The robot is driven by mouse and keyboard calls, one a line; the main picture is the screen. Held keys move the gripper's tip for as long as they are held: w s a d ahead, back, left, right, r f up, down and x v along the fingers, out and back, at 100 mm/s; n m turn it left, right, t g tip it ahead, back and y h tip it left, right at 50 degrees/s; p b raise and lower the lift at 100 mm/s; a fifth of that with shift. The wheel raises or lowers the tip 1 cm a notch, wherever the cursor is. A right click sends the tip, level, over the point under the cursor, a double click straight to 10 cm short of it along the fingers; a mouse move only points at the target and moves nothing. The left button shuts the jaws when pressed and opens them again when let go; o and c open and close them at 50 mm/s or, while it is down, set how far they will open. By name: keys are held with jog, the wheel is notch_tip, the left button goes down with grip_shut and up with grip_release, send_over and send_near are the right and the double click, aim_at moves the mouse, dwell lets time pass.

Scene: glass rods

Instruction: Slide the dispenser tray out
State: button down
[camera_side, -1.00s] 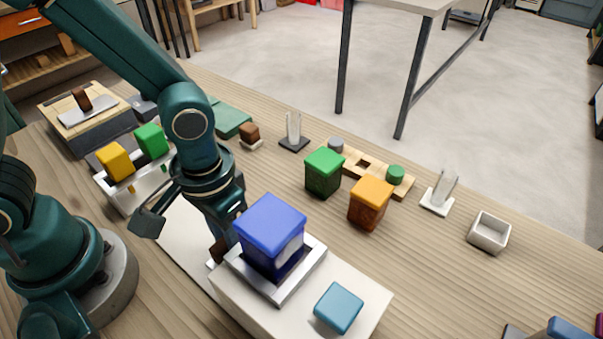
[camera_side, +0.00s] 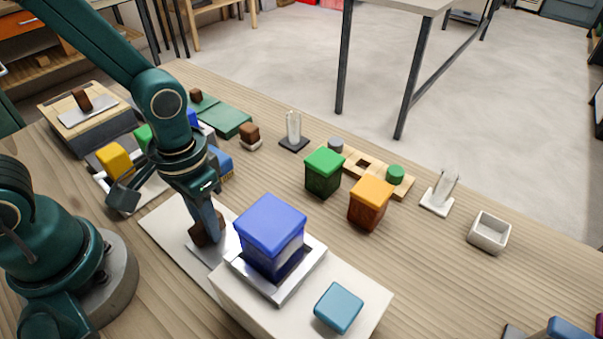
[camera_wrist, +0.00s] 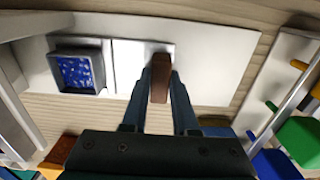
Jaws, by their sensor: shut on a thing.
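The dispenser is a white block (camera_side: 270,315) with a blue-lidded hopper (camera_side: 270,225) on a grey metal frame. Its flat grey tray (camera_side: 202,252) sticks out on the left side over a white board. The brown tray handle (camera_side: 203,233) stands at the tray's outer end. My gripper (camera_side: 212,222) points down and is shut on this handle. In the wrist view, the handle (camera_wrist: 160,78) is between my two fingers (camera_wrist: 160,100). Left of it is a grey square frame with speckled blue contents (camera_wrist: 77,72). The tray's inner end is hidden in the side view.
The white board (camera_side: 160,228) has bare room left of the handle. A white rack with a yellow block (camera_side: 114,160) stands beyond it. Green (camera_side: 323,172) and orange (camera_side: 370,202) containers stand right of the hopper. A light-blue block (camera_side: 338,307) sits on the dispenser's base.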

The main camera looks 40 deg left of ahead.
aim_at(176, 205)
jog(key=a, duration=0.9)
jog(key=shift+w+a, duration=0.15)
jog(key=shift+a, duration=0.25)
jog(key=c, duration=0.7)
grip_release()
jog(key=shift+r, duration=0.15)
jog(key=shift+r, duration=2.45)
jog(key=shift+d, duration=0.1)
